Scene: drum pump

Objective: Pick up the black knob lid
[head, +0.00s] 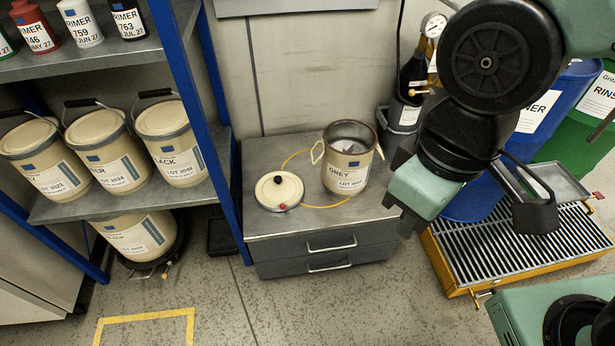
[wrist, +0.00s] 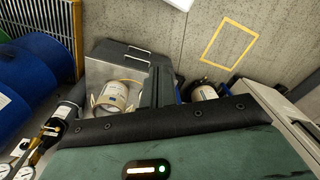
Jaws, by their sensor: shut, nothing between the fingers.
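The lid (head: 279,190) is a round cream disc with a black knob (head: 279,181) at its centre. It lies on the grey cabinet top, left of an open cream can labelled GREY (head: 347,165). A small red spot shows at the lid's front edge. My gripper (head: 408,224) is to the right of the lid and the can, apart from both. Its fingers are shut and empty; they also show in the wrist view (wrist: 160,88). The open can stands left of the fingers in the wrist view (wrist: 113,96). I cannot make out the lid there.
The cabinet (head: 318,222) has two drawers. A yellow hose curves behind the lid. A blue-framed shelf (head: 105,198) with cream pails stands at the left. A blue drum (head: 540,118) and a yellow-framed grate (head: 520,250) are at the right. Floor in front is clear.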

